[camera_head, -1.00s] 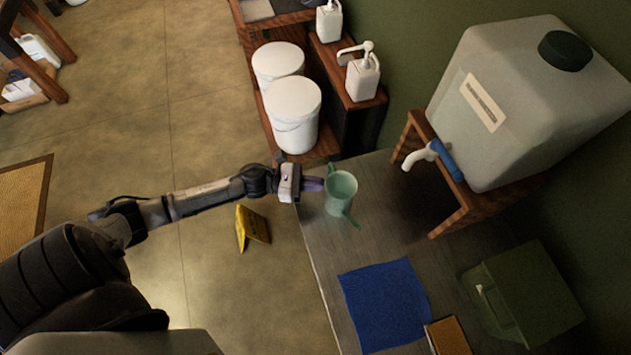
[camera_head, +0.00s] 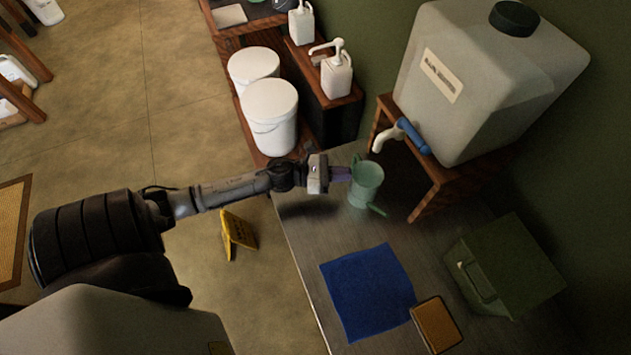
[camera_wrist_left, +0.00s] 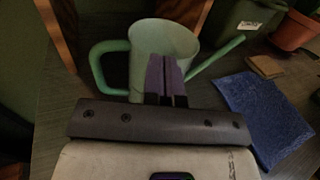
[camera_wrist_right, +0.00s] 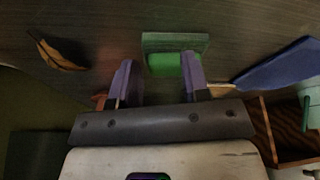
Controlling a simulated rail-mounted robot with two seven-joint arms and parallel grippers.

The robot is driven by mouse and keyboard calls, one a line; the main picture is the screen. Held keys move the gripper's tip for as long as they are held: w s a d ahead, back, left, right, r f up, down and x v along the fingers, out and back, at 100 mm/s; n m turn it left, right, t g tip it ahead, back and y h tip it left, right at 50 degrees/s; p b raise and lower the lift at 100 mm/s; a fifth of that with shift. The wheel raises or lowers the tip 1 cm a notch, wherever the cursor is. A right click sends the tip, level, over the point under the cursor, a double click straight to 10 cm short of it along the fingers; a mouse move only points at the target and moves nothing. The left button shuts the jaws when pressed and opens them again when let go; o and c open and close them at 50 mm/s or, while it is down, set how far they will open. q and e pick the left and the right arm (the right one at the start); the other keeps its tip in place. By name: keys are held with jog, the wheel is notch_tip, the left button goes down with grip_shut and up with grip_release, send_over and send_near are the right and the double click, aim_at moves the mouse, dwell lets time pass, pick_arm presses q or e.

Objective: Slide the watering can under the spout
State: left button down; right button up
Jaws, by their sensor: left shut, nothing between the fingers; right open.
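The white tap spout (camera_head: 386,138) juts from the big translucent tank (camera_head: 490,75) on a wooden stand, just above and right of the can in the head view. My left gripper (camera_head: 347,173) is shut and empty, its purple fingertips against or very near the can's side. In the left wrist view the shut fingers overlap the can (camera_wrist_left: 160,42), whose handle is on the left. My right gripper (camera_wrist_right: 158,80) is open and empty; it is outside the head view.
A blue cloth (camera_head: 367,290), a brown sponge-like block (camera_head: 436,324) and a dark green box (camera_head: 505,265) lie right of the can's front. White buckets (camera_head: 270,115) stand beyond the table. The right wrist view shows a green block (camera_wrist_right: 176,60) and a dry leaf (camera_wrist_right: 57,55).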

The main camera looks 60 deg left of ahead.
jog(key=shift+s+d+f, duration=0.1)
jog(key=shift+s+d, duration=0.15)
jog(key=shift+d, duration=0.3)
pick_arm(q)
jog(key=shift+w+d, duration=0.1)
jog(key=shift+w, duration=0.15)
pick_arm(e)
jog(key=shift+a, duration=0.1)
jog(key=shift+w+a+f, duration=0.1)
jog(key=shift+f, duration=0.05)
notch_tip(320, 180, down, 3)
jog(key=b, duration=0.3)
jog(key=shift+a, duration=0.1)
pick_arm(q)
jog(key=v, duration=1.4)
